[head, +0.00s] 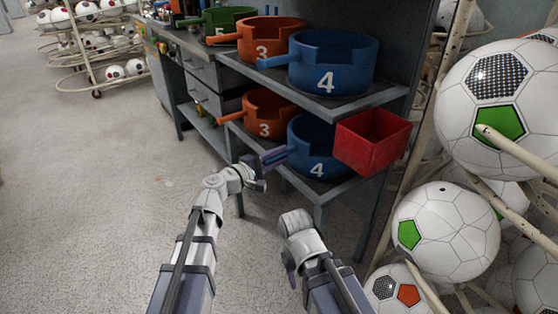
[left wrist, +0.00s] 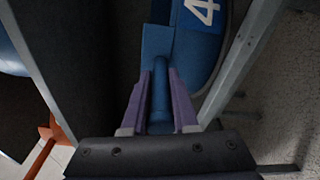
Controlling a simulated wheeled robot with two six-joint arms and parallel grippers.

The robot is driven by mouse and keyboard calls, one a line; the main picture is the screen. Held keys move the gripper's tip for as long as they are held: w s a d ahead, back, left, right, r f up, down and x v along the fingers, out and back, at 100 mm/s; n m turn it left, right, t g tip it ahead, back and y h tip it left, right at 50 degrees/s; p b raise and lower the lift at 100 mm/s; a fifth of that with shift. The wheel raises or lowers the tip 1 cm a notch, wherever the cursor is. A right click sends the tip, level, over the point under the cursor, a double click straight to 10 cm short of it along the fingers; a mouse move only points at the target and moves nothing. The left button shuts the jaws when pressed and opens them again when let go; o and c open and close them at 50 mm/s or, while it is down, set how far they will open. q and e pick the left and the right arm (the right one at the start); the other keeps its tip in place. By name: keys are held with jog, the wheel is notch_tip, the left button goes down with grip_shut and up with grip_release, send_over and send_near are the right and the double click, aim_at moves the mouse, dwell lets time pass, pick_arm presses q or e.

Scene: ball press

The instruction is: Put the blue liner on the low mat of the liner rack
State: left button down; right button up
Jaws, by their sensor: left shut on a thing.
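A blue liner (head: 314,135) marked 4 is at the lower shelf of the liner rack (head: 340,187), its handle pointing left and forward. My left gripper (head: 274,156) is shut on that handle. In the left wrist view, the purple fingers (left wrist: 160,100) lie on both sides of the blue handle (left wrist: 161,80), with the liner's wall (left wrist: 213,50) beyond. The liner looks upright and sits at shelf level; I cannot tell whether its base touches the shelf. The low mat cannot be made out clearly under it.
Another blue liner (head: 333,62) marked 4 stands on the upper shelf above. Orange liners marked 3 stand beside them, on the upper (head: 271,38) and lower (head: 268,113) shelves. A red bin (head: 372,141) hangs close on the right. Ball racks border the right; open floor lies left.

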pick_arm(q)
jog(key=shift+f, duration=0.1)
jog(key=c, duration=0.7)
grip_release()
jog(key=shift+r, duration=0.25)
jog(key=v, duration=1.2)
